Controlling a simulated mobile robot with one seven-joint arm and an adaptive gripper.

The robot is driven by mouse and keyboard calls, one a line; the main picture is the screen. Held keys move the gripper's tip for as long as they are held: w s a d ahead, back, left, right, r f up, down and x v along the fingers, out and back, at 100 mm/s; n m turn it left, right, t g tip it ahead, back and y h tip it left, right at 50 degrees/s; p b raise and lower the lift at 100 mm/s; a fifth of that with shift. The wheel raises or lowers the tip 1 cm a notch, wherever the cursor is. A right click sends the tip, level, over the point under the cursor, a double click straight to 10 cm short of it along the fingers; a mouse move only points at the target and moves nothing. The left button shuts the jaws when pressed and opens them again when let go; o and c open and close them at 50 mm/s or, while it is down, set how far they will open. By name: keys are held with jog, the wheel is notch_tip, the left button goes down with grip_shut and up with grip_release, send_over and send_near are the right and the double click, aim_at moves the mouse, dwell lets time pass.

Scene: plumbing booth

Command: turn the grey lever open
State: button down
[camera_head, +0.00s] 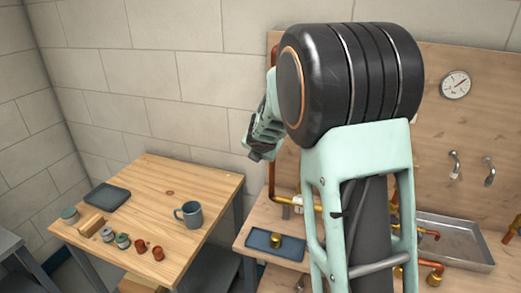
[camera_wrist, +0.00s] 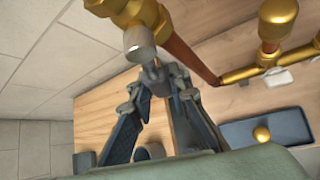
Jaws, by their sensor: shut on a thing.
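In the wrist view, a grey lever (camera_wrist: 138,42) sits on a brass valve (camera_wrist: 148,14) at the top of the picture. My gripper (camera_wrist: 156,74) has its fingertips drawn together at the lever's end and is shut on it. In the head view my gripper (camera_head: 258,152) shows in front of the wall, left of the wooden panel. The lever and its valve are hidden behind my arm there.
A wooden table (camera_head: 172,180) at left holds a mug (camera_head: 189,214), a dark tray (camera_head: 108,196) and several small parts. A blue tray (camera_head: 262,247) with a brass piece (camera_head: 276,240) lies on the bench. Copper pipe (camera_wrist: 196,60) runs close beside the gripper. A metal sink (camera_head: 450,240) is at right.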

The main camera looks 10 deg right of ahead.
jog(key=c, duration=1.8)
grip_release()
jog(key=v, duration=1.2)
jog(key=shift+c, duration=0.2)
